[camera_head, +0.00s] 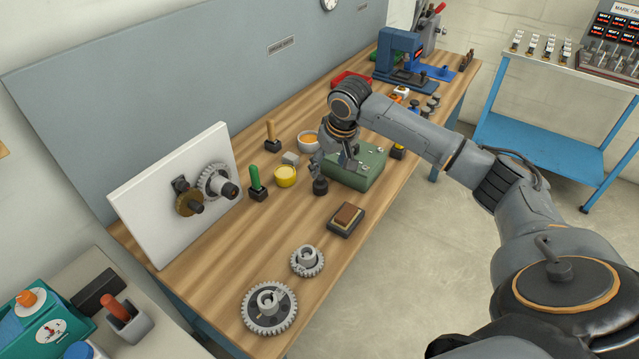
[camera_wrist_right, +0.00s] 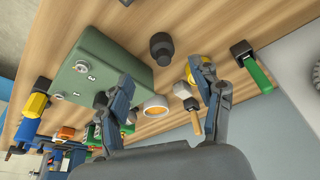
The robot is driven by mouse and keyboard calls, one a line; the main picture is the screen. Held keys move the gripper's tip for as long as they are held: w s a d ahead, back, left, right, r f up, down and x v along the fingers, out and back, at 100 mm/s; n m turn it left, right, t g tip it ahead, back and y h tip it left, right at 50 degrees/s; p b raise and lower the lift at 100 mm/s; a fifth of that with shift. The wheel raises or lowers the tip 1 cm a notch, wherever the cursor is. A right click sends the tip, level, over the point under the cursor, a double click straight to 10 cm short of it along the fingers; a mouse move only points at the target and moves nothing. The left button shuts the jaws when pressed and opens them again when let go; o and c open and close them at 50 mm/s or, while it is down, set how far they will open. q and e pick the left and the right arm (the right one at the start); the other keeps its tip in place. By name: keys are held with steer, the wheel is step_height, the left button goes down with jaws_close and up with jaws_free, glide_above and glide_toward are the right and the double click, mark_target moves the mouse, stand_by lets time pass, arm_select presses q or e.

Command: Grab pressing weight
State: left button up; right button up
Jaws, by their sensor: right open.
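A small dark weight with a knob (camera_head: 320,187), which looks like the pressing weight, stands upright on the wooden table beside the green box. In the right wrist view the weight (camera_wrist_right: 162,47) is beyond the fingertips, roughly between the two fingers, with wood around it. My right gripper (camera_head: 335,167) is open and empty above the table, just behind the weight and over the near-left part of the green box in the head view. The right gripper (camera_wrist_right: 162,78) shows its two spread fingers in the wrist view. My left gripper is not in view.
The green box (camera_head: 357,177) is close to the right gripper. A yellow container (camera_head: 285,176), a green-handled tool (camera_head: 256,180) and an orange-filled bowl (camera_head: 308,141) stand nearby. A dark block with a brown top (camera_head: 346,220) and two gears lie nearer the front.

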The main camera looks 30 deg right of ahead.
mark_target(320, 177)
steer(key=x, duration=0.2)
steer(key=shift+w+f, duration=0.2)
steer(key=shift+f, duration=0.15)
steer(key=shift+w+f, duration=0.2)
steer(key=shift+f, duration=0.05)
steer(key=shift+w+a+f+p, duration=0.1)
steer(key=shift+w+f+p, duration=0.55)
steer(key=shift+f, duration=0.45)
steer(key=shift+x, duration=1.1)
steer(key=shift+w+f, duration=0.2)
steer(key=shift+f, duration=0.05)
steer(key=shift+s, duration=0.1)
steer(key=shift+c, duration=1.1)
steer(key=c, duration=1.1)
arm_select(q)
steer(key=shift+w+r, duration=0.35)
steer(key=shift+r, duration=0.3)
arm_select(e)
steer(key=shift+r, duration=0.1)
jaws_close()
